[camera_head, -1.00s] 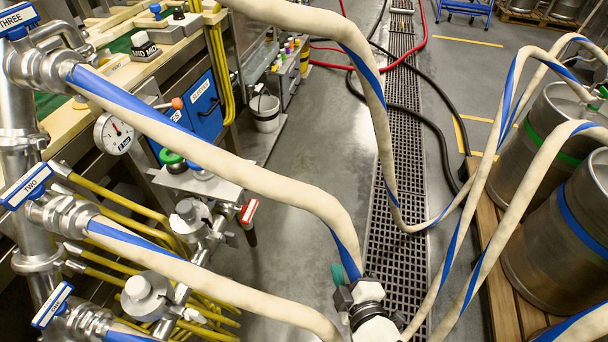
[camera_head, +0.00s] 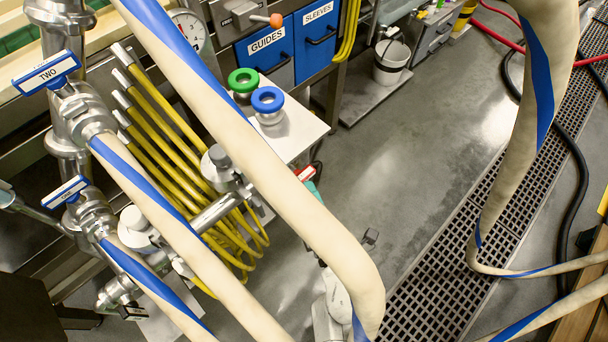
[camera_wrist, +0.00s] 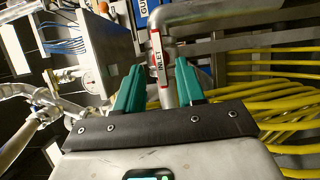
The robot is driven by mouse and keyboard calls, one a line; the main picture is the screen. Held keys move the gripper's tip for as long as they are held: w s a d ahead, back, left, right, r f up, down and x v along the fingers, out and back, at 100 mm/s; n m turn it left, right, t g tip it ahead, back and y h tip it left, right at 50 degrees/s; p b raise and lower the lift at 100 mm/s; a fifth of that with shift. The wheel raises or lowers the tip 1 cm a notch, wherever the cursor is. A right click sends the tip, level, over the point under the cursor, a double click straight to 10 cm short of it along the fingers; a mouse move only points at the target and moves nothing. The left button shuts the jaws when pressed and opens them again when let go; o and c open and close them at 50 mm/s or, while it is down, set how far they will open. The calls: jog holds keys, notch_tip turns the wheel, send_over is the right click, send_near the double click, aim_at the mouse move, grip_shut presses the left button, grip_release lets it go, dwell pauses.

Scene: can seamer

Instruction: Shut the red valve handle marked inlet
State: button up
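The red valve handle with a white label reading INLET (camera_wrist: 158,60) stands upright in the wrist view, in front of a grey pipe. My gripper (camera_wrist: 160,78) is open, with one green finger on each side of the handle in the picture. Gaps show between the handle and both fingers. In the head view only a small red and white part of the handle (camera_head: 305,173) shows, beside a teal finger of my gripper (camera_head: 313,189). A thick hose hides most of the gripper there.
A cream and blue hose (camera_head: 250,160) crosses in front of my arm. Yellow hoses (camera_head: 165,140) bunch left of the handle. A small plate with green and blue ring knobs (camera_head: 268,100) stands just behind it. Floor (camera_head: 400,170) to the right is clear up to the drain grating (camera_head: 440,290).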

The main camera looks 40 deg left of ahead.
aim_at(301, 177)
jog(key=shift+b+x, duration=0.4)
jog(key=shift+x, duration=2.35)
jog(key=shift+c, duration=0.2)
grip_shut()
